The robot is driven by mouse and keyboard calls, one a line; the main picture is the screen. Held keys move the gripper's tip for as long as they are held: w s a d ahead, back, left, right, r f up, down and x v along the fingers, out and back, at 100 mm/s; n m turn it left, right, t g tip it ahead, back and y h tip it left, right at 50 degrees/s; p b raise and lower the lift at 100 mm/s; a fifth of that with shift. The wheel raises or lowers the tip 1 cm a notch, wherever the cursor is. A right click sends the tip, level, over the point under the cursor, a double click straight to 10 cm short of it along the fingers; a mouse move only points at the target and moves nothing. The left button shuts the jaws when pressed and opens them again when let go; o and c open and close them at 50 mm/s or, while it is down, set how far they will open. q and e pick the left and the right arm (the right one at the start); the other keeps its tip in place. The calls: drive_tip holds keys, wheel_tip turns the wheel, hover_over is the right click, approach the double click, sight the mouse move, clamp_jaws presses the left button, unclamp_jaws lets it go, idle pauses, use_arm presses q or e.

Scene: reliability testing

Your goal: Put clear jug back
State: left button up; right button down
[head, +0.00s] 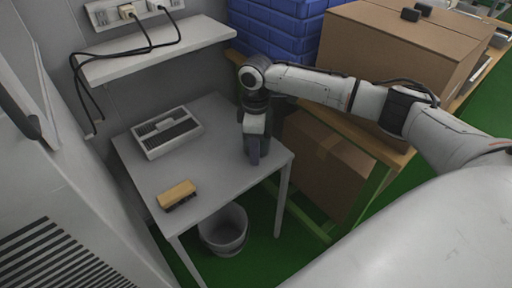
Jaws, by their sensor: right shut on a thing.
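My right gripper (254,152) points down over the right part of the grey table (218,128), near its right edge. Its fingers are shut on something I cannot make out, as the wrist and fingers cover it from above. I cannot clearly pick out a clear jug in this view. It may be hidden by the gripper or too transparent to see. My left gripper is not in view.
A white slotted box (166,132) and a wooden brush (177,194) lie on the table. A grey bin (224,229) stands below. A shelf (158,50) with cables is above. Cardboard boxes (395,40) and blue crates (275,28) are behind my right arm. The table's middle is bare.

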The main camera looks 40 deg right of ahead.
drive_tip(key=c, duration=1)
unclamp_jaws()
drive_tip(key=shift+f, duration=0.1)
wheel_tip(320, 180, up, 12)
drive_tip(key=shift+f+p, duration=0.2)
drive_tip(key=shift+p, duration=0.85)
drive_tip(key=shift+r, duration=0.35)
